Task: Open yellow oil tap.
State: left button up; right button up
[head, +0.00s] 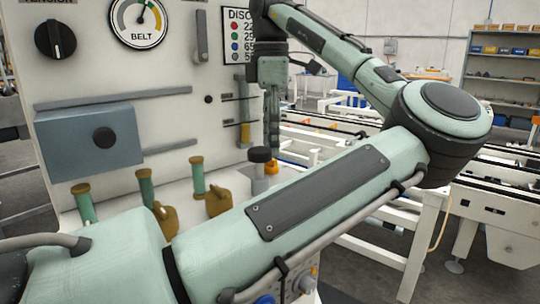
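I cannot tell for certain which part is the yellow oil tap. A small orange-yellow piece (272,167) shows right under my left gripper, beside a grey post with a black knob (260,155). My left gripper (272,145) hangs pointing down at the panel's right edge, above or at that piece. Its fingers are small and edge-on, so I cannot tell if they are open or touch anything. A yellow strip (245,132) sits on the panel just left of the gripper. My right gripper is not in view.
The white panel (130,75) carries a belt gauge (139,22), a black dial (55,39) and a grey box (92,150). Several green, brass-capped cylinders (197,178) and brass fittings (218,202) stand below. My arm crosses the foreground. White conveyors (485,205) lie at right.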

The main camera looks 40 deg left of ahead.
aim_at(271, 164)
pick_arm(q)
jog(key=shift+f, duration=2.1)
grip_shut()
